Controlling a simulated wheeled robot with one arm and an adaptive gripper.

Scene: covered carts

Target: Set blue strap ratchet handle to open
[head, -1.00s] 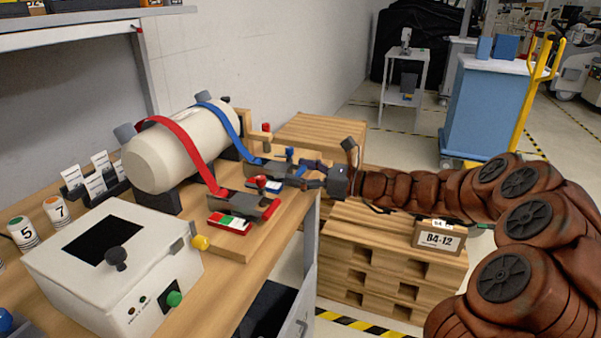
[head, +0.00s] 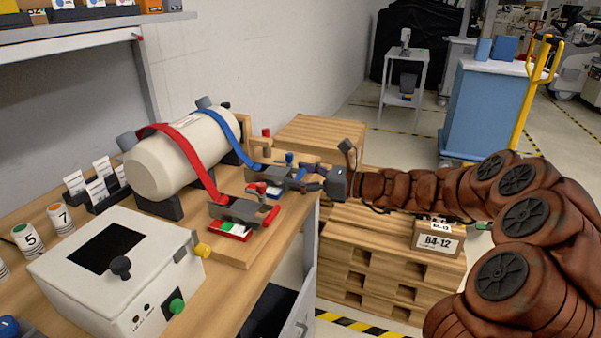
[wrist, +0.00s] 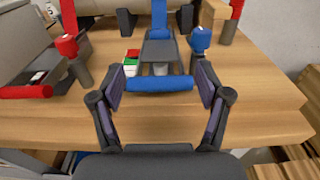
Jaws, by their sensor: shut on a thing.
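The blue strap (head: 238,145) runs over a cream tank to a grey ratchet (head: 268,172) near the table's front edge. In the wrist view the ratchet handle is a grey frame (wrist: 159,53) ending in a blue grip bar (wrist: 160,84). The handle reaches out towards me; its exact angle is hard to tell. My gripper (wrist: 160,88) is shut on the blue grip bar, one finger at each end. In the head view my gripper (head: 306,178) is at the ratchet and partly hides it. A blue-topped post (wrist: 200,42) stands right of the handle.
The red strap (head: 187,150) has its own ratchet (head: 238,210) close on the left, with a red grip bar (head: 271,215). A white box (head: 115,265) with knobs stands in front. The tank (head: 160,172) is behind. Stacked pallets (head: 370,262) stand below my arm.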

